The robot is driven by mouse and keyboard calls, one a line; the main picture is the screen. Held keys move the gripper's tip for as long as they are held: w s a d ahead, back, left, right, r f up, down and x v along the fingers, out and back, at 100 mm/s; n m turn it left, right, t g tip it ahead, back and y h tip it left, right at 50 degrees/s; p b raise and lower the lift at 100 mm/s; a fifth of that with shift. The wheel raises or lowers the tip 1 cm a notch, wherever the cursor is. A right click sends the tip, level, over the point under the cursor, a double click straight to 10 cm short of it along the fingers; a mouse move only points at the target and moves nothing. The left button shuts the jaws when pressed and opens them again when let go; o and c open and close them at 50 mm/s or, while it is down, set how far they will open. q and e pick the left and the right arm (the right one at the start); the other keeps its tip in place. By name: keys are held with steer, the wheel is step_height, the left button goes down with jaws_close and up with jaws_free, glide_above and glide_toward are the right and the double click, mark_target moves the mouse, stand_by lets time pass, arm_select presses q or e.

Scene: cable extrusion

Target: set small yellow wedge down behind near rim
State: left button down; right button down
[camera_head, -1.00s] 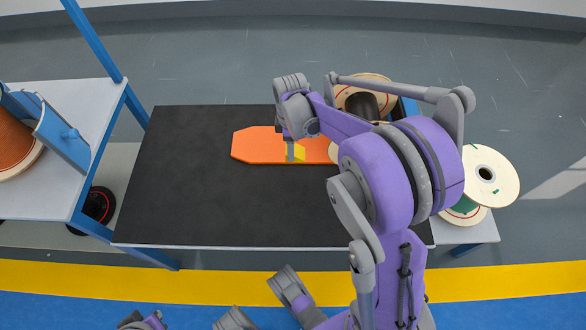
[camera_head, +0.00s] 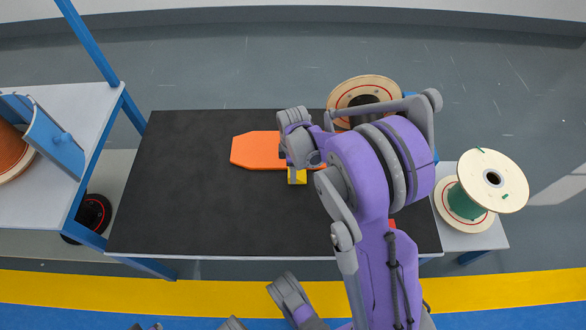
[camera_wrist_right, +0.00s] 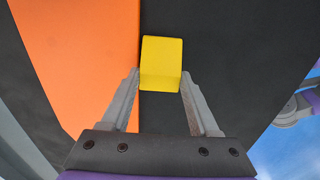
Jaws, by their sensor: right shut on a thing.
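The small yellow wedge (camera_head: 297,177) is between the fingers of my right gripper (camera_head: 296,170), over the black table top just on the near side of the orange board (camera_head: 256,151). In the right wrist view the wedge (camera_wrist_right: 161,62) sits at the tips of my right gripper (camera_wrist_right: 160,80), one finger on each side. The orange board (camera_wrist_right: 80,60) lies to the left there, with dark surface behind the wedge. I cannot tell whether the wedge touches the table. The table's near rim (camera_head: 230,257) is clear in the head view.
The black table top (camera_head: 180,200) is bare at left and front. A wooden spool (camera_head: 362,88) stands at the back right, partly behind my arm. A green-wound spool (camera_head: 475,195) stands right of the table. A pale side table (camera_head: 50,200) stands left.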

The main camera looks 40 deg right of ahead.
steer(key=shift+f, duration=0.1)
steer(key=shift+c, duration=0.7)
jaws_free()
step_height(320, 180, up, 12)
steer(key=p, duration=0.4)
steer(key=s+a+r+m+t, duration=0.3)
steer(key=s+a+m, duration=0.7)
steer(key=s+a, duration=0.6)
steer(key=shift+s+t, duration=0.5)
steer(key=shift+t, duration=0.2)
steer(key=shift+r, duration=0.1)
